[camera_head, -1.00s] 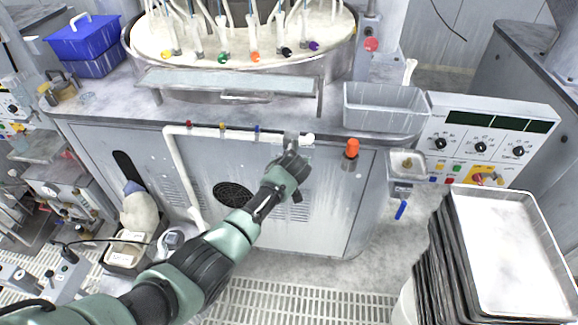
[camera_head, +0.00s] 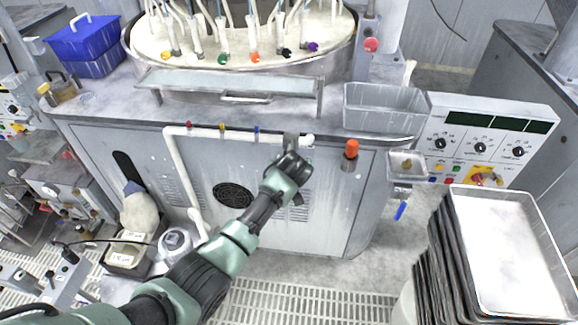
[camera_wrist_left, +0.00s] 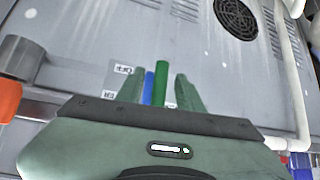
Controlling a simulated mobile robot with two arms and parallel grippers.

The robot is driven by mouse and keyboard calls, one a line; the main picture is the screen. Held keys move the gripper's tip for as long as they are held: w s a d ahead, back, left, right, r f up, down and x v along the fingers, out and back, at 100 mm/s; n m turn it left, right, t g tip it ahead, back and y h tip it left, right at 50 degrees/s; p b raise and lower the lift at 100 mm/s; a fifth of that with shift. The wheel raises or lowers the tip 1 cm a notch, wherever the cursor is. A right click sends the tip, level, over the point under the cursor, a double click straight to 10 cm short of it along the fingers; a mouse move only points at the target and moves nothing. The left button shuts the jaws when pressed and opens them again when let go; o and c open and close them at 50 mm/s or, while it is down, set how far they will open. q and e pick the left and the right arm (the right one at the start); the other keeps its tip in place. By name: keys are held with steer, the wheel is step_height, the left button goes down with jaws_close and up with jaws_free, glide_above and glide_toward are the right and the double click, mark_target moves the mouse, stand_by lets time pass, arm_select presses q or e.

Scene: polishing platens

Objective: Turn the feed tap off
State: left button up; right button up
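A white pipe (camera_head: 205,132) with small red (camera_head: 189,125), yellow (camera_head: 222,127) and blue (camera_head: 257,129) fittings runs along the cabinet front below the round basin. I cannot tell which part is the feed tap. My left gripper (camera_head: 291,146) is at the pipe's right end and hides part of it. In the left wrist view its two green fingers (camera_wrist_left: 160,92) stand apart. A blue bar (camera_wrist_left: 149,88) and a green bar (camera_wrist_left: 161,86) show between them, with gaps beside the fingers. I cannot tell whether the fingers touch either bar. My right gripper is not in view.
An orange-capped fitting (camera_head: 351,150) stands just right of my left gripper. Stacked trays (camera_head: 540,295) stand at lower right. The floor before the cabinet is partly clear.

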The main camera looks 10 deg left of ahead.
arm_select(q)
steer(key=shift+v, duration=2.3)
steer(key=s+a+f+m+g+h, duration=0.1)
steer(key=s+a+f+g, duration=0.1)
steer(key=s+f, duration=0.75)
steer(key=s+a+f+m+g+b, duration=0.15)
steer(key=s+f, duration=0.45)
steer(key=f, duration=0.7)
steer(key=s+a+f+m+g+h, duration=0.1)
steer(key=s+a+f, duration=0.2)
steer(key=s+f, duration=0.7)
steer(key=s+a+f+g, duration=0.1)
steer(key=s+a+f, duration=0.2)
steer(key=s, duration=0.8)
steer(key=s+a+f+g, duration=0.1)
steer(key=s+a+f, duration=0.1)
steer(key=s+f, duration=0.5)
steer(key=s+a+f+m+g, duration=0.1)
steer(key=s+a+f, duration=0.2)
steer(key=s, duration=1.2)
step_height(320, 180, down, 3)
steer(key=shift+s+a+r, duration=0.1)
steer(key=shift+s+a, duration=0.2)
